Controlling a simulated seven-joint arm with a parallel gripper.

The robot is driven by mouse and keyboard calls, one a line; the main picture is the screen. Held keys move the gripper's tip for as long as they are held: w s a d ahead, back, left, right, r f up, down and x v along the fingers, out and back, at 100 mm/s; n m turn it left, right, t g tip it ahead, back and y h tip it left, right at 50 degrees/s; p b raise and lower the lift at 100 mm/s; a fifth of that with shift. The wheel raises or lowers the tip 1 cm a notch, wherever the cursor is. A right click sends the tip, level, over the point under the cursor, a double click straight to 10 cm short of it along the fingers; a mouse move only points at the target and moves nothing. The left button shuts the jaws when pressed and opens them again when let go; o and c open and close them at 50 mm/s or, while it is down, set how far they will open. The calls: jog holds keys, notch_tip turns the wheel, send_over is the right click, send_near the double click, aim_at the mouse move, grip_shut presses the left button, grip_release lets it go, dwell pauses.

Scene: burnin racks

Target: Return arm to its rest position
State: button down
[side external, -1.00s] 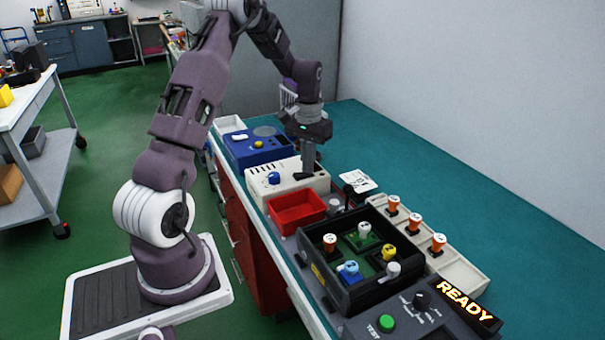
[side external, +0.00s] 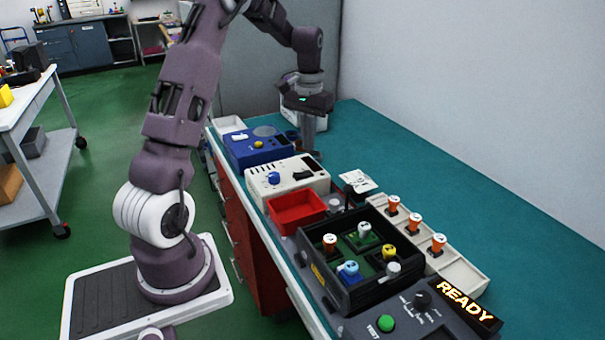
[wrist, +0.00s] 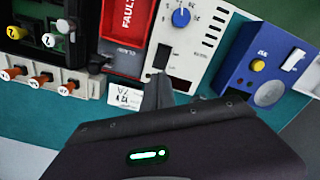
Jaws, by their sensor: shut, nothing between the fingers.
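My gripper (side external: 308,150) is shut and empty. In the side external view it points down behind the white instrument box and the blue box, above the teal bench top (side external: 420,170). In the wrist view the shut fingertips (wrist: 158,82) show beside the lower edge of the white box (wrist: 185,45), overlapping it in the picture. I cannot tell the exact height of the fingertips above the bench.
A black rack (side external: 318,268) holds several coloured knobbed parts. A pale tray (side external: 455,268) with orange parts lies beside it. A red bin (side external: 297,222), the white box (side external: 262,188) and a blue box (side external: 240,155) line the bench. A lit sign reads READY (side external: 466,301).

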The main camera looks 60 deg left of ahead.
jog(key=s+d+r+m+t, duration=0.1)
jog(key=s+d+r+m, duration=0.1)
jog(key=s+d+r, duration=0.5)
jog(key=s+d+r+m+t, duration=0.1)
jog(key=d+r+t, duration=0.1)
jog(key=d+r, duration=0.65)
jog(key=s+d+f+m+t, duration=0.2)
jog(key=s+d+f+m, duration=0.1)
jog(key=s+d, duration=0.8)
jog(key=s, duration=0.3)
jog(key=shift+d+f+t, duration=0.2)
jog(key=shift+f+t, duration=0.1)
jog(key=shift+f, duration=0.05)
